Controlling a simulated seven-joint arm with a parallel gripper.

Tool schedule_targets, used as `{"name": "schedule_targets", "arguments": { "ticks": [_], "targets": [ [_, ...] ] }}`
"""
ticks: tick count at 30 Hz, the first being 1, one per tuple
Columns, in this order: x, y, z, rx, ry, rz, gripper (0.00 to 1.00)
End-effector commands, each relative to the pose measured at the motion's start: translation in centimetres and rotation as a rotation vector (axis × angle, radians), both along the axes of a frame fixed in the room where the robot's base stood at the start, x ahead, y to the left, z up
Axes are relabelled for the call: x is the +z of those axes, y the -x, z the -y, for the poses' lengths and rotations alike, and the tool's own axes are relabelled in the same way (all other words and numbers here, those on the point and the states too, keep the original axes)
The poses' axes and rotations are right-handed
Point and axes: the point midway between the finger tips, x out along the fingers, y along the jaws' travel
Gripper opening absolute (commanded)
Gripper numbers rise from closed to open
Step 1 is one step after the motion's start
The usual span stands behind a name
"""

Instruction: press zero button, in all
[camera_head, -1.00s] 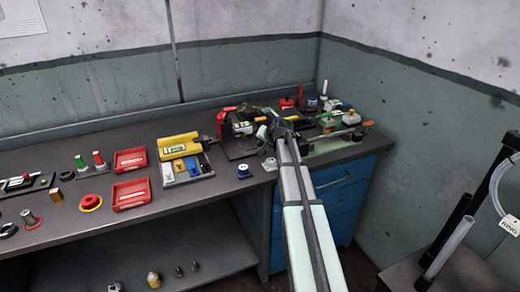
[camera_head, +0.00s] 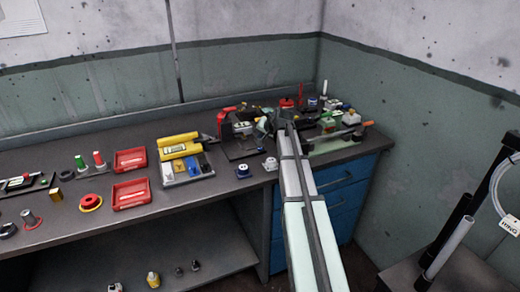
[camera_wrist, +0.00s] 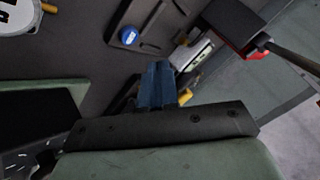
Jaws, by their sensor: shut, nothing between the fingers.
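My gripper (camera_head: 284,118) is over the crowded right back part of the bench in the head view. Its dark blue fingers (camera_wrist: 158,85) are closed together with nothing between them in the wrist view. Beyond the fingertips lies a dark device with a round blue button (camera_wrist: 129,36), apart from the fingers in the picture. I cannot read any marking on this button, so I cannot tell whether it is the zero button. The surface just behind the fingertips is hidden.
A yellow device with a small display (camera_head: 180,146) stands on the bench (camera_head: 110,215). Red trays (camera_head: 131,195) lie left of it. A red-and-black tool (camera_head: 228,122) stands left of my gripper. In the wrist view, a dark block with a rod (camera_wrist: 234,24) is at upper right.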

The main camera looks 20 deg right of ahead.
Motion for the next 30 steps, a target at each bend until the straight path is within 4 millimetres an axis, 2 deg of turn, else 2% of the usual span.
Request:
{"name": "schedule_targets", "arguments": {
  "ticks": [9, 30],
  "targets": [
    [2.2, 0.0, 0.0, -0.001, -0.001, 0.0, 0.0],
    [2.3, 0.0, 0.0, 0.0, -0.001, -0.001, 0.0]
  ]
}}
